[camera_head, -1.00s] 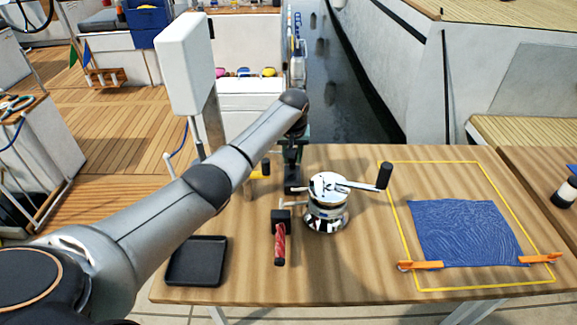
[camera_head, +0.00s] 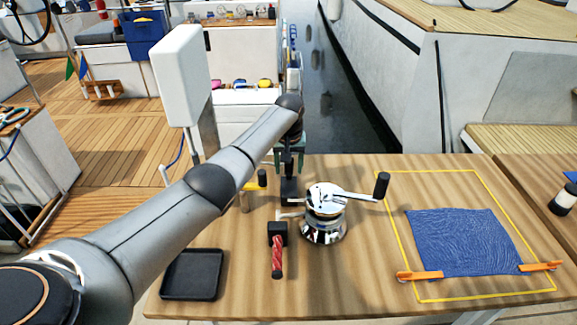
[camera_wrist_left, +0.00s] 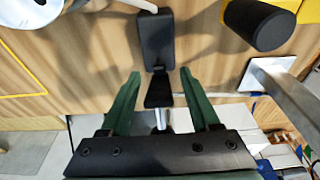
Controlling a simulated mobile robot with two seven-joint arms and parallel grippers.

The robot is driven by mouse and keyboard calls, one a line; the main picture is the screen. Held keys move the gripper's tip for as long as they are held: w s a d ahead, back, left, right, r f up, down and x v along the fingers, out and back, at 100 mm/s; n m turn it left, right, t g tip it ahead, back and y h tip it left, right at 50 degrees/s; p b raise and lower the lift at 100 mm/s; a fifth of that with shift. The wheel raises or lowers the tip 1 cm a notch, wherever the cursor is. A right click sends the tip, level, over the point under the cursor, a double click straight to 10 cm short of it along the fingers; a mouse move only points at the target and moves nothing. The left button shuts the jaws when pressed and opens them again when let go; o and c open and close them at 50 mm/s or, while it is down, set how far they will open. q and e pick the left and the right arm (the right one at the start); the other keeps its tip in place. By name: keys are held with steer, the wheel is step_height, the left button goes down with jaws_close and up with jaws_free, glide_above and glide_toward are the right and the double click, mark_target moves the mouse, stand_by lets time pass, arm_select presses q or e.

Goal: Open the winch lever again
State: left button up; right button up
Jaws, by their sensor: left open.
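The chrome winch (camera_head: 324,215) stands upright on the wooden table, with a crank arm reaching right to a black knob (camera_head: 382,185). Behind it to the left is a black block-shaped fitting (camera_head: 290,190); in the left wrist view this fitting (camera_wrist_left: 155,40) shows a short black lever end (camera_wrist_left: 159,92) at its near end. My left gripper (camera_wrist_left: 161,100) is open, its green fingers on either side of that lever end, with gaps visible. In the head view the gripper (camera_head: 289,160) is partly hidden at the table's back edge. I cannot tell how far the lever is raised. My right gripper is not in view.
A red-handled tool (camera_head: 277,255) with a black head lies left of the winch. A black tray (camera_head: 192,274) is at the front left. A blue cloth (camera_head: 462,242) with orange clips lies inside a yellow outline. A yellow part with a black knob (camera_head: 262,178) stands near the gripper.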

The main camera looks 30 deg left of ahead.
arm_select(q)
steer(key=v, duration=1.2)
steer(key=shift+r+p, duration=0.25)
steer(key=shift+p, duration=0.1)
